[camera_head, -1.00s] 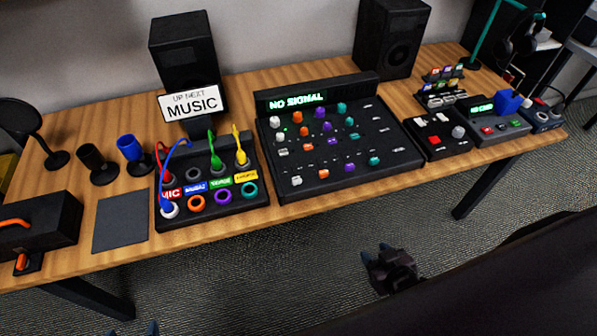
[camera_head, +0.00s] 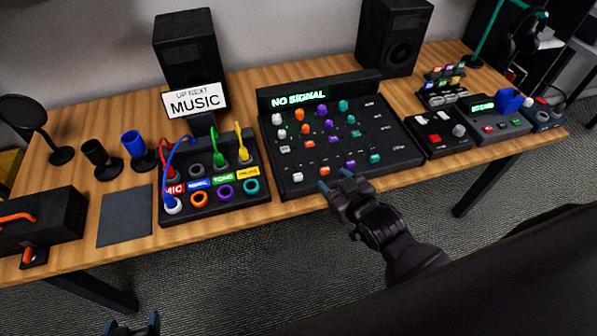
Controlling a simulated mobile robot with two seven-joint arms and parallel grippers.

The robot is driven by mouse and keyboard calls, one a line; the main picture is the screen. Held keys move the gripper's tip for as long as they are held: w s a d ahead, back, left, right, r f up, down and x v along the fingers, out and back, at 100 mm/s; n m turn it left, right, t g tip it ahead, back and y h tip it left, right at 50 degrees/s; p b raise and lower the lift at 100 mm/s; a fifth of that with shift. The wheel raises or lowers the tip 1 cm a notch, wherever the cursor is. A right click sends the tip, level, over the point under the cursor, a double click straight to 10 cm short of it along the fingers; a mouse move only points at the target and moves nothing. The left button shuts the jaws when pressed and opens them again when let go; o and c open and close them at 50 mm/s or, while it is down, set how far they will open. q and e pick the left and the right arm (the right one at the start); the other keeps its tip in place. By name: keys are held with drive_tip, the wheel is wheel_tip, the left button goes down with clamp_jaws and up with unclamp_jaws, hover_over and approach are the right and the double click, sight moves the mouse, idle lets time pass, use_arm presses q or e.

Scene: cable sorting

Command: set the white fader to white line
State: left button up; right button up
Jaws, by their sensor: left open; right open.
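The black mixer (camera_head: 393,158) with a lit NO SIGNAL display stands mid-table. Its white fader (camera_head: 297,178) is the leftmost cap in the front row, beside the orange fader (camera_head: 322,171), purple fader (camera_head: 350,164) and teal fader (camera_head: 375,158). A white line by the white fader is too small to make out. My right gripper (camera_head: 336,180) is open and empty at the mixer's front edge, right of the white fader. My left gripper (camera_head: 132,323) is open and empty at the bottom edge, below the table; only its fingertips show.
Left of the mixer is a patch box (camera_head: 240,203) with coloured cables. A MUSIC sign (camera_head: 194,102) and two speakers (camera_head: 190,50) stand behind. Right of the mixer is a black box with red and white buttons (camera_head: 440,140). A dark mat (camera_head: 125,216) lies at left.

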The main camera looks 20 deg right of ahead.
drive_tip(key=w+a+r+n+g+y+p, duration=0.1)
drive_tip(key=w+a+r+n+g+y, duration=0.15)
drive_tip(key=w+a+r, duration=0.35)
drive_tip(key=w+a+r+n+g+y+p, duration=0.1)
drive_tip(key=w+a+r+n+y, duration=0.15)
drive_tip(key=a+r, duration=0.4)
drive_tip(key=w+a+r+n+g+y+p, duration=0.1)
drive_tip(key=w+a+r+n+g+y, duration=0.25)
drive_tip(key=a, duration=0.55)
drive_tip(key=m+g+h, duration=0.7)
drive_tip(key=m+h, duration=0.4)
drive_tip(key=m, duration=0.2)
hover_over(298, 175)
wheel_tip(298, 175, down, 11)
wheel_tip(298, 175, down, 11)
drive_tip(key=shift+f+b, duration=0.1)
drive_tip(key=shift+b, duration=0.2)
